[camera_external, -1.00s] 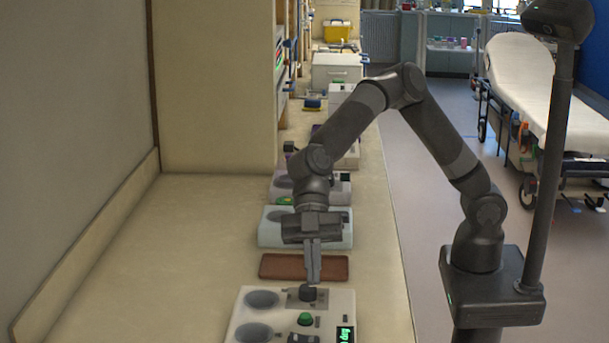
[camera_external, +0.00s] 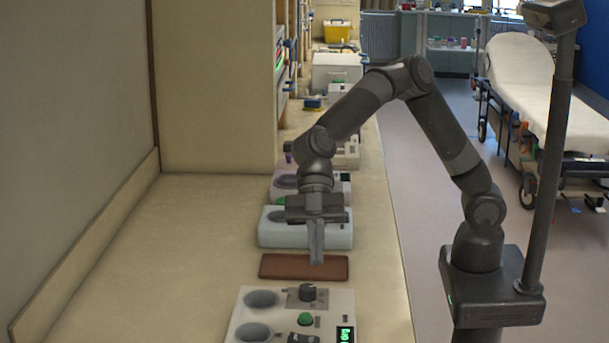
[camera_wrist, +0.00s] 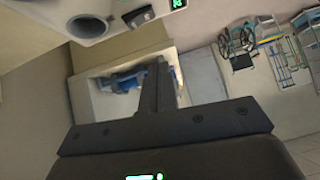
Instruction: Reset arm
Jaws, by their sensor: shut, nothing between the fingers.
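My gripper (camera_external: 317,260) is shut and empty. In the external view it points down over the counter, just above the brown tray (camera_external: 276,267), and apart from the white device (camera_external: 283,304) in front. That device has two round wells, a dark knob (camera_external: 307,292), a green button (camera_external: 305,319) and a green display. In the wrist view my closed fingers (camera_wrist: 157,75) show in the middle, and part of a white device (camera_wrist: 62,12) shows at the upper left.
A pale device (camera_external: 275,236) and more devices stand behind the tray along the counter. A tall beige cabinet (camera_external: 215,90) is at the back. The counter's left part (camera_external: 170,250) is bare. A stretcher (camera_external: 520,70) stands on the floor at right.

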